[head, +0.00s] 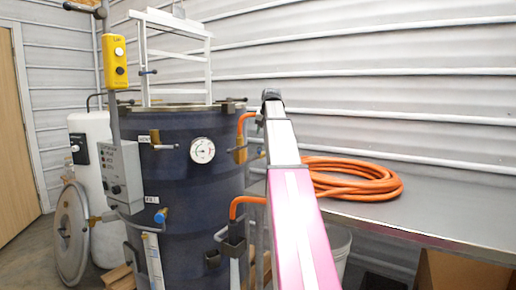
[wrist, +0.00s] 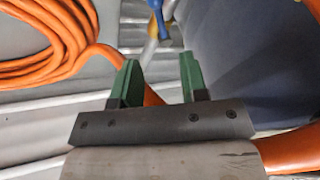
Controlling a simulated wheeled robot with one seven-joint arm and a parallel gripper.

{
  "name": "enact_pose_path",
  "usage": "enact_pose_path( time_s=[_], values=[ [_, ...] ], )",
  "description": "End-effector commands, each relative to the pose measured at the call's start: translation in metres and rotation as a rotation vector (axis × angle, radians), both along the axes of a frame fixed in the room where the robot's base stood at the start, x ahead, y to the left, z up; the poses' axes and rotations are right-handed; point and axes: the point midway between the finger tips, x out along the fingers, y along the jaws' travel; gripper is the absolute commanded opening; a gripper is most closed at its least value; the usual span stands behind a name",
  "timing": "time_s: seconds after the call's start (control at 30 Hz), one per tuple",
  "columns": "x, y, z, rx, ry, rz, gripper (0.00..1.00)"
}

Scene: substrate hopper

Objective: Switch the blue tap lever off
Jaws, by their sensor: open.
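In the head view a short blue lever (head: 161,215) sits on a tap low on the front of the dark blue tank (head: 190,190). In the wrist view a blue lever (wrist: 157,20) shows at the top edge, partly cut off, by a brass-coloured fitting (wrist: 150,48); I cannot tell whether it is the same lever. My gripper (wrist: 159,68) has two green fingers, apart and with nothing between them. The blue lever in the wrist view lies beyond the fingertips, not touching them. In the head view my gripper cannot be made out; my arm covers the area right of the tank.
A coiled orange hose (head: 355,180) lies on a grey bench (head: 440,210) at the right. Orange pipes (head: 240,205) run by the tank's right side. A grey control box (head: 121,172) and yellow button box (head: 116,62) stand at the left. A white bucket (head: 340,243) is below the bench.

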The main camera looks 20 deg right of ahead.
Motion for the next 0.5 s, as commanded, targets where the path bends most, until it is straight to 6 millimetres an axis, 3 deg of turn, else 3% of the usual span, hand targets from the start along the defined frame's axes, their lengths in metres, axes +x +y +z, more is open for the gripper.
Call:
enact_pose_path(
  time_s=[0.5],
  values=[
    [0.035, 0.002, -0.076, 0.0, 0.001, 0.0, 0.4]
  ],
)
